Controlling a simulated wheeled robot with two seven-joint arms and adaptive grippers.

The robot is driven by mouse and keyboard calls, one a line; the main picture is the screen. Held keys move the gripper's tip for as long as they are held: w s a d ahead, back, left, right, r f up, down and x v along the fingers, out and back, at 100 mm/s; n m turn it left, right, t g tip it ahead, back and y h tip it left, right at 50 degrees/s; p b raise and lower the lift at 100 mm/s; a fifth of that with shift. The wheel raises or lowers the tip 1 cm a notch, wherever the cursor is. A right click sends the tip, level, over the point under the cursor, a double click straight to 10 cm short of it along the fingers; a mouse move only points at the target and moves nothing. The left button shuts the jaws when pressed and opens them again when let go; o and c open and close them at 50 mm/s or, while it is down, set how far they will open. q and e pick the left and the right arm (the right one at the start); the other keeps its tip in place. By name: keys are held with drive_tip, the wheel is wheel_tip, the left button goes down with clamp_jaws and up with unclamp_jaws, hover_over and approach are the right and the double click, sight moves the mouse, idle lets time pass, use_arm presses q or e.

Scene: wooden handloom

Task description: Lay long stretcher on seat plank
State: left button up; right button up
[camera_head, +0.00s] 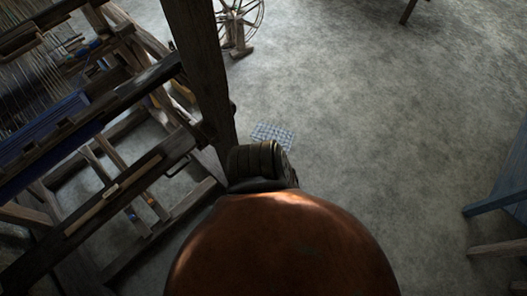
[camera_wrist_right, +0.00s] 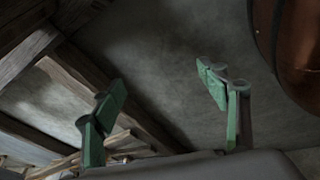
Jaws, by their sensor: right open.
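A pale, narrow wooden bar (camera_head: 113,193), which looks like the long stretcher, lies lengthwise along a dark plank (camera_head: 38,255) at the near side of the loom in the head view. This plank looks like the seat plank. My right gripper (camera_wrist_right: 162,92) shows in the right wrist view with its two green fingers wide apart and nothing between them. Loom timbers show beyond and left of the fingers; I cannot tell the stretcher among them. Neither gripper shows in the head view.
The wooden loom (camera_head: 204,70) with its blue cloth (camera_head: 42,130) fills the left. A spinning wheel (camera_head: 238,22) stands at the back. A blue checked cloth (camera_head: 270,135) lies by the loom post. Blue furniture (camera_head: 500,185) stands at the right edge. The floor between is clear.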

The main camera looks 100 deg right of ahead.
drive_tip(key=s+a+f+m+g, duration=0.1)
drive_tip(key=s+f+m+g, duration=0.1)
drive_tip(key=s, duration=0.8)
drive_tip(key=s+a+f+m+g, duration=0.1)
drive_tip(key=s+m+g, duration=0.1)
drive_tip(key=s, duration=0.9)
drive_tip(key=shift+s+f, duration=0.2)
drive_tip(key=shift+f, duration=0.2)
